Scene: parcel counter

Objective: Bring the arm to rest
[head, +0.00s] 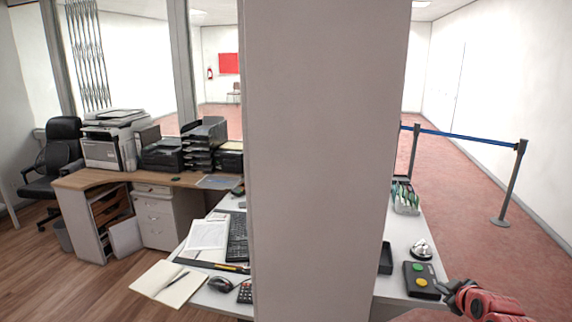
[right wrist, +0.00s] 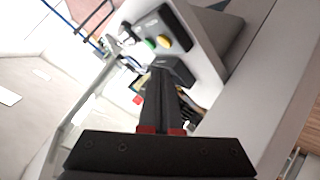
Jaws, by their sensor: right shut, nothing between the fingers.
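My right gripper (head: 446,287) comes in at the lower right of the head view on its red arm, beside the right edge of the counter. In the right wrist view the black fingers of the right gripper (right wrist: 161,80) are together, with nothing between them. The dark button box (head: 421,280) with green and yellow buttons lies on the counter just left of the gripper in the head view. The box (right wrist: 168,28) also shows beyond the fingertips in the right wrist view. I cannot tell the exact gap. My left gripper is not in view.
A wide grey pillar (head: 320,150) blocks the middle of the head view. A bell (head: 421,250) and a card holder (head: 405,198) stand on the counter (head: 402,292). A notebook (head: 172,283) and keyboard (head: 237,237) lie left. Open red floor (head: 480,245) is at the right.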

